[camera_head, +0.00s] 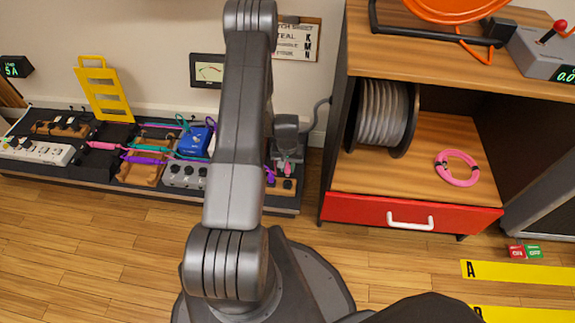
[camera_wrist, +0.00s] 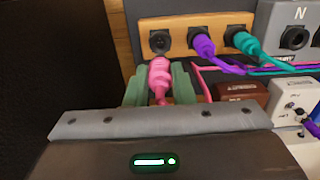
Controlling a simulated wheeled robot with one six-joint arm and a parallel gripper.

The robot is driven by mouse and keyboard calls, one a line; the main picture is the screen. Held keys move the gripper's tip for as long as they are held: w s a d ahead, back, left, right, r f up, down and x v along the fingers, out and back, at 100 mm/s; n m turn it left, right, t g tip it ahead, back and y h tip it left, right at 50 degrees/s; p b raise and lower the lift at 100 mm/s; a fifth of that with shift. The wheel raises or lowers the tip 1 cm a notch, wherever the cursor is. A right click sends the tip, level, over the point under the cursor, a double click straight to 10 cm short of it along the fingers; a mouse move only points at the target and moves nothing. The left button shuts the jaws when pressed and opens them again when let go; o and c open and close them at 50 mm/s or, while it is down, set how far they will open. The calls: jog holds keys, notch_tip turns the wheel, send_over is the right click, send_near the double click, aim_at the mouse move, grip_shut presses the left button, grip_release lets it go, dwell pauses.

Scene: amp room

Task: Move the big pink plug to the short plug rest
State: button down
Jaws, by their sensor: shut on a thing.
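My gripper (camera_wrist: 158,88) is shut on a pink plug (camera_wrist: 160,72), its green fingers on either side of it, in the wrist view. The plug's tip points at the leftmost hole of a wooden plug rest (camera_wrist: 177,37); that hole's dark opening shows just above the tip, and I cannot tell if they touch. A purple plug (camera_wrist: 202,43) and a teal plug (camera_wrist: 245,45) sit in the rest's other holes. In the head view my gripper (camera_head: 287,158) is over the right end of the pedalboard, with pink (camera_head: 287,169) showing below it.
The pedalboard (camera_head: 240,202) carries a blue pedal (camera_head: 194,140), a yellow stand (camera_head: 103,90) and several cables. A wooden cabinet (camera_head: 340,160) with a cable reel (camera_head: 383,113) and a pink ring (camera_head: 457,168) stands close on the right. A brown pedal (camera_wrist: 241,92) lies right of my gripper.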

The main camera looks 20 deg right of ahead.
aim_at(287, 176)
jog(key=shift+f+b, duration=1.85)
jog(key=shift+f, duration=1.5)
jog(key=c, duration=1.2)
grip_release()
jog(key=shift+o, duration=0.2)
jog(key=shift+r, duration=0.1)
notch_tip(287, 176, up, 14)
jog(key=p, duration=0.4)
jog(key=shift+f, duration=0.2)
